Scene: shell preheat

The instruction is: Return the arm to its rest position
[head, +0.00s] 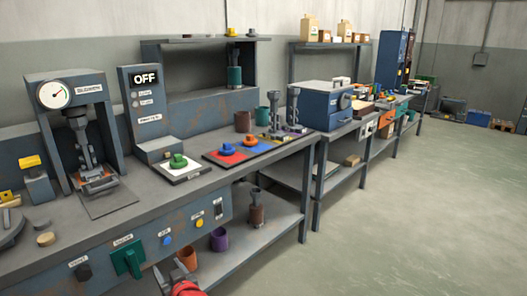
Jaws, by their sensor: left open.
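My left gripper (173,272) shows at the bottom edge of the head view, in front of the bench's front panel. Its grey fingers are open and I see nothing between them. A red part of my arm (187,289) is just below, cut off by the frame. The gripper appears below the green handle (128,259) and the panel knobs; I cannot tell its exact distance from them. Most of the left arm is out of frame. My right gripper is not in view.
The workbench (120,222) carries a press with a gauge (53,94), a panel reading OFF (145,78), a green knob on a white plate (178,161) and a coloured mat (228,158). Cups stand on the lower shelf (265,235). Open floor (420,210) lies right.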

